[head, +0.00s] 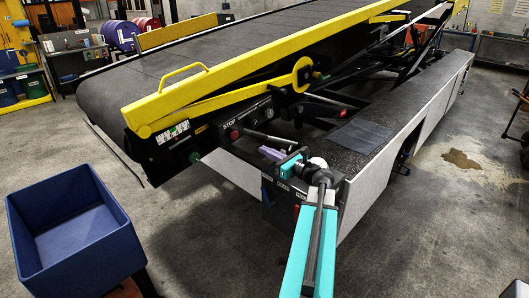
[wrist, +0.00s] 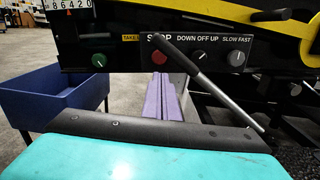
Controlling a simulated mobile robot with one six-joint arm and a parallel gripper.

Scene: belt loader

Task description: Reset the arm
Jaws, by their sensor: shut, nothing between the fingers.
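My arm, teal and black, reaches up from the bottom of the head view toward the belt loader's side. My gripper (head: 270,153) has purple fingers and points left, just below the loader's control panel (head: 243,118). In the wrist view my gripper (wrist: 160,84) is shut and empty, its two fingers side by side, pointing at the panel. A silver lever with a black grip (wrist: 222,94) slants past the fingers on the right.
The belt loader (head: 150,90) with yellow rails fills the upper middle. A black deck (head: 410,115) lies right of my gripper. A blue bin (head: 70,270) stands at the lower left and shows in the wrist view (wrist: 55,92). Floor is clear between bin and loader.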

